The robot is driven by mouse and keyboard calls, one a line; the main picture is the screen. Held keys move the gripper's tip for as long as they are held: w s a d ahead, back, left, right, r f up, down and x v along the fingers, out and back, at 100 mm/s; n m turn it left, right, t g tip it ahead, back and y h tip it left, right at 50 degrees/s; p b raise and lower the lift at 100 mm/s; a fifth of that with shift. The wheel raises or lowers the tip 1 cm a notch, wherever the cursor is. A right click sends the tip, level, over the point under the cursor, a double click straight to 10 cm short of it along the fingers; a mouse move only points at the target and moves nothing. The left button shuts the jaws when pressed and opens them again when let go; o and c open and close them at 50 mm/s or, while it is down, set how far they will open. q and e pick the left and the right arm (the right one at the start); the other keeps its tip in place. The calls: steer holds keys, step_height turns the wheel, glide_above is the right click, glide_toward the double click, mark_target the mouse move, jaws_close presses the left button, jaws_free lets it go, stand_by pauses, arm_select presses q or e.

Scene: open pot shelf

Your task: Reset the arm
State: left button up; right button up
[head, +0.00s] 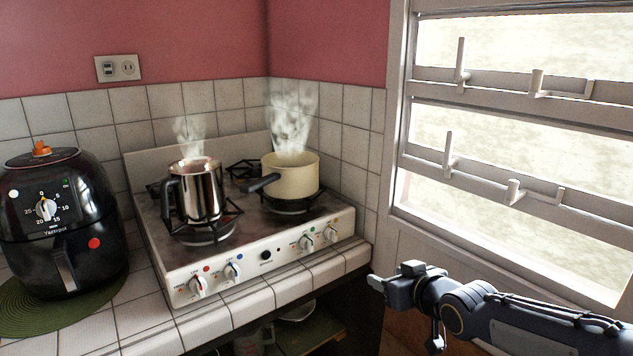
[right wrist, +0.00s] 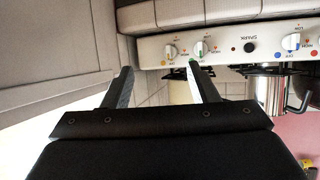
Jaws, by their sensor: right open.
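My right arm comes in from the lower right in the head view. Its gripper (head: 388,282) hangs in the air right of the counter's front corner, in front of the wall below the window. In the right wrist view the two dark fingers (right wrist: 160,68) stand apart with nothing between them. Beyond them, the stove's knob panel shows upside down. My left gripper is not in view.
The stove (head: 265,258) carries a steaming metal pitcher (head: 205,195) and a steaming cream pot (head: 292,178). A black air fryer (head: 90,215) stands on a green mat (head: 30,315) at left. Cookware partly shows under the counter. A barred window (head: 520,130) is at right.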

steer(key=s+d+r+m+g+h+p, duration=0.25)
steer(key=s+d, duration=0.35)
steer(key=s, duration=0.5)
arm_select(q)
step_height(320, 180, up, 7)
steer(key=p, duration=0.3)
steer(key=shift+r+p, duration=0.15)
steer(key=shift+p, duration=0.2)
arm_select(e)
steer(key=s+f+m+g, duration=0.1)
steer(key=s+g, duration=0.1)
steer(key=s, duration=0.8)
steer(key=s+f+m+g+y, duration=0.1)
steer(key=s+f+m+g, duration=0.1)
steer(key=s, duration=0.9)
steer(key=shift+a+f, duration=0.15)
steer(key=shift+a, duration=0.3)
steer(key=shift+y, duration=0.25)
